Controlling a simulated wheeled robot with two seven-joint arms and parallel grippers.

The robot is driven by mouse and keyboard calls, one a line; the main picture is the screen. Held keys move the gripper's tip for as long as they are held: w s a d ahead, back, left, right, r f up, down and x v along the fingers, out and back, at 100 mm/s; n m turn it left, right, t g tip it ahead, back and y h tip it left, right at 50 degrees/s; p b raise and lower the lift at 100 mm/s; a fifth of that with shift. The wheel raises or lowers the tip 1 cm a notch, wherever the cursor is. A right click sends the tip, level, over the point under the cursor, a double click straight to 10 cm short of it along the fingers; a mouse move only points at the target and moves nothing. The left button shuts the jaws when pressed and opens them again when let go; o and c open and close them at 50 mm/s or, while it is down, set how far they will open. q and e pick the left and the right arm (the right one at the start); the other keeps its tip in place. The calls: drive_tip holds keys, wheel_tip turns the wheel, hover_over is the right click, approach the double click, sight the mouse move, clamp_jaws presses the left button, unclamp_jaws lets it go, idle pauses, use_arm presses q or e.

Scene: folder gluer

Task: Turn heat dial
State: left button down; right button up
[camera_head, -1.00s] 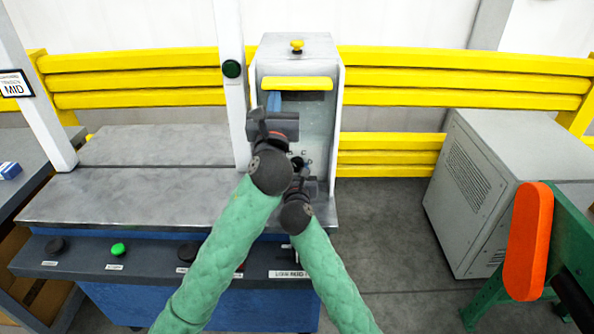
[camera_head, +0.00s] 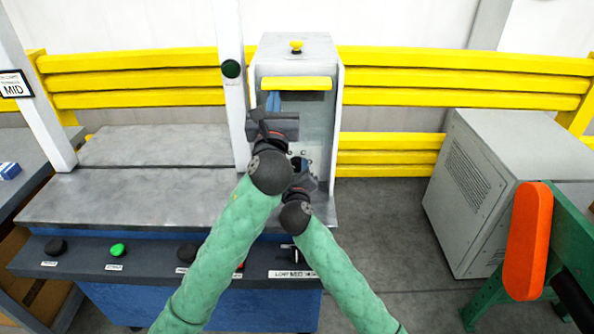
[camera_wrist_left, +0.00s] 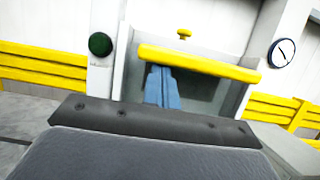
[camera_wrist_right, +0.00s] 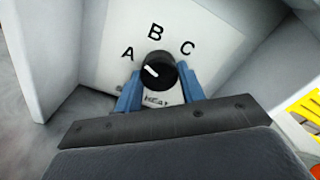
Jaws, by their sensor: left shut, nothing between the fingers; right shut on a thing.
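The heat dial (camera_wrist_right: 157,72) is a round black knob with a white pointer line, on a white panel lettered A, B and C. The pointer slants up and left, roughly towards A. My right gripper (camera_wrist_right: 160,86) has its blue fingers on both sides of the knob, shut on it. In the head view my right gripper (camera_head: 299,165) is low in the machine's open front and largely hides the dial. My left gripper (camera_head: 273,101) is higher, shut and empty, before the yellow bar (camera_head: 297,83). Its blue fingers (camera_wrist_left: 162,86) are together in the left wrist view.
The white machine housing (camera_head: 336,110) has side walls close around both grippers. A white post with a green button (camera_head: 231,68) stands just left. A grey worktop (camera_head: 130,195) lies left, with a button panel (camera_head: 140,254) in front.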

drive_tip(key=shift+n, duration=2.2)
drive_tip(key=o, duration=1)
drive_tip(key=s, duration=1.2)
drive_tip(key=shift+f, duration=0.1)
